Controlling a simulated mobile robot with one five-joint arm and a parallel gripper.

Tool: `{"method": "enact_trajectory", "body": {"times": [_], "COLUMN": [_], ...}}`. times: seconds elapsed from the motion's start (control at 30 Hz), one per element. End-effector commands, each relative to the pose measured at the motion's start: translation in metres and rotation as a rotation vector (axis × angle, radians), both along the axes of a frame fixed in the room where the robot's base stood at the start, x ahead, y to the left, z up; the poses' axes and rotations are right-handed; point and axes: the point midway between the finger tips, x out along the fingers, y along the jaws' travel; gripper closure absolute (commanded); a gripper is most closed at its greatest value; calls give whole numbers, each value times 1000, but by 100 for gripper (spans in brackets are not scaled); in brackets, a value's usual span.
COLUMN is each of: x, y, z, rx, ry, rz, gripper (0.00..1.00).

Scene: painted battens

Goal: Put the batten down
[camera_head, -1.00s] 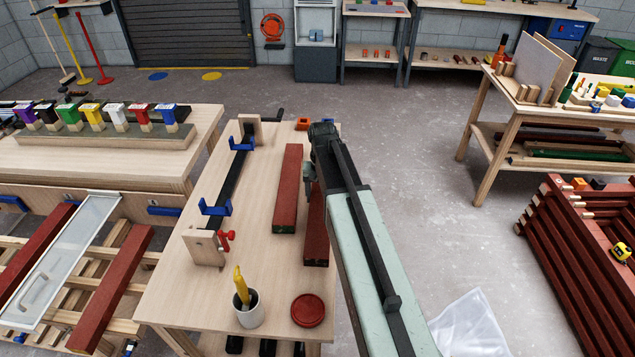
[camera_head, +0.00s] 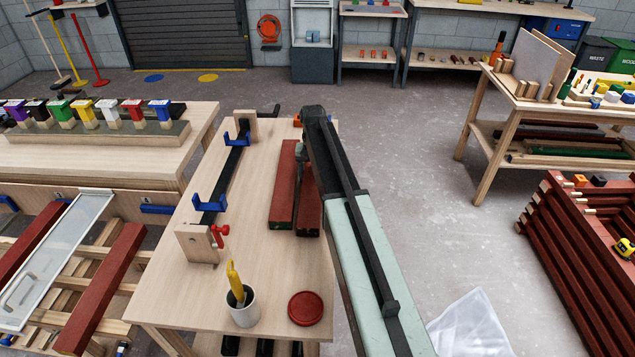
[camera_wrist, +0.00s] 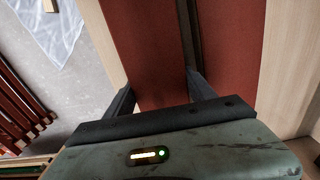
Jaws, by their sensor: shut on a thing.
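My gripper (camera_head: 304,170) is at the far end of my arm, over the wooden table, and partly hidden by it in the head view. In the wrist view my gripper (camera_wrist: 160,84) has its two fingers on either side of a red batten (camera_wrist: 147,45), shut on it. The held batten (camera_head: 308,217) lies lengthwise along the table's right side. A second red batten (camera_head: 282,190) lies just left of it, nearly parallel, with a narrow dark gap between them in the wrist view (camera_wrist: 230,45). Whether the held batten touches the tabletop is unclear.
The table (camera_head: 180,290) also carries a black bar in blue brackets (camera_head: 210,198), a cup with a yellow tool (camera_head: 240,308) and a red lid (camera_head: 305,307). Its front middle is bare. Stacked red battens (camera_head: 570,265) stand at the right.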

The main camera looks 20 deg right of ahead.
Motion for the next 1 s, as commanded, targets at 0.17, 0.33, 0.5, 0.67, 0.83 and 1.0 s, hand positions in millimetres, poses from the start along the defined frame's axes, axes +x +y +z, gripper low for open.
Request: {"method": "enact_trajectory", "body": {"times": [0.17, 0.33, 0.5, 0.67, 0.83, 1.0], "x": [0, 0, 0, 0, 0, 0], "y": [0, -1, -1, -1, -1, -2], "z": [-3, -5, -5, -5, 0, 21], "rx": [0, 0, 0, 0, 0, 0], "ry": [0, 0, 0, 0, 0, 0], "rz": [-1, -1, -1, -1, -2, -2], "gripper": [100, 100, 27, 27, 27, 27]}}
